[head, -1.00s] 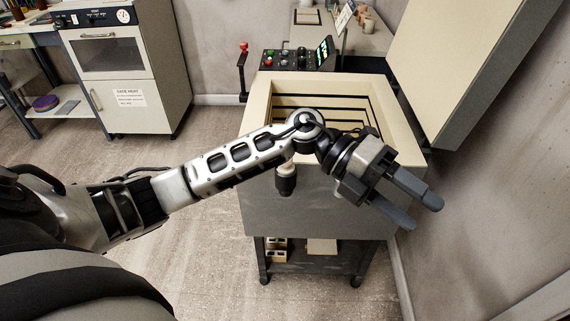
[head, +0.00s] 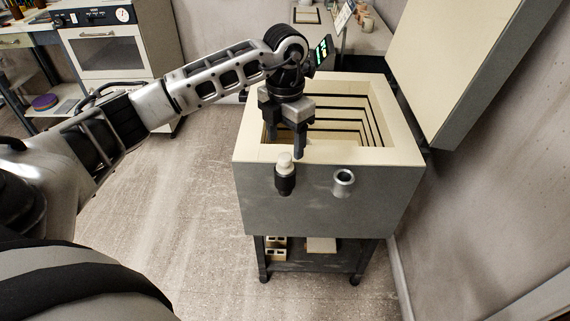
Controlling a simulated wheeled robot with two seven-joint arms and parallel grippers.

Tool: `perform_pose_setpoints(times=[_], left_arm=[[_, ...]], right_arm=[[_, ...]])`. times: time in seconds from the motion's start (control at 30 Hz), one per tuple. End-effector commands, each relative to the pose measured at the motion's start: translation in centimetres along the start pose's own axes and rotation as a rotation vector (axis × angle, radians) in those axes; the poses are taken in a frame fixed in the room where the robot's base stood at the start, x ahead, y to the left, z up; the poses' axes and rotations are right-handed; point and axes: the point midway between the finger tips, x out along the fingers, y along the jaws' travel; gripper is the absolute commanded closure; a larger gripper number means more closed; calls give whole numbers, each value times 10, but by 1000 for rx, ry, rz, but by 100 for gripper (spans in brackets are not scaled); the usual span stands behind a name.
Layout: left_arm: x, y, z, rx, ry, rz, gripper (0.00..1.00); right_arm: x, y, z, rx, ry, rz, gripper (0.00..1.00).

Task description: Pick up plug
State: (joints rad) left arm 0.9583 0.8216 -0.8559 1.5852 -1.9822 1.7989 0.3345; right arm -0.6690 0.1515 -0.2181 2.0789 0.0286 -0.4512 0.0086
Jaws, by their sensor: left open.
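The plug (head: 285,161), with a pale rounded top, stands upright in a black holder on the kiln's front wall, left of centre. My left gripper (head: 285,144) points down, open and empty, with its fingers over the kiln's front rim. Its fingertips appear just above and behind the plug in the picture. The exact gap in depth is hard to judge. The lower part of the plug is hidden in the black holder. My right gripper is not in view.
The kiln (head: 395,170) is open, with its lid (head: 450,60) raised at the right. A metal ring (head: 343,181) with a dark opening is on its front wall. A white oven cabinet (head: 110,60) stands at the back left. The floor between is clear.

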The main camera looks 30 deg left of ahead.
Motion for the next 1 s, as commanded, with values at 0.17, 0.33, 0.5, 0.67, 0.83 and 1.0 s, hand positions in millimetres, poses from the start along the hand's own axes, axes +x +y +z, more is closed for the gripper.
perform_pose_setpoints(times=[0.17,0.33,0.5,0.67,0.83,1.0], left_arm=[[15,0,0,0,0,-1,37],[32,2,2,1,4,-4,37],[57,5,4,1,1,-3,37],[67,4,4,2,-1,-3,37],[67,5,4,2,-2,-2,37],[66,5,4,2,-2,-2,79]], right_arm=[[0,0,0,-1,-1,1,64],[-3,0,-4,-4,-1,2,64],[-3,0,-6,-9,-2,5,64],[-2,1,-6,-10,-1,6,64],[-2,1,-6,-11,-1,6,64],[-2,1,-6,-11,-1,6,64]])
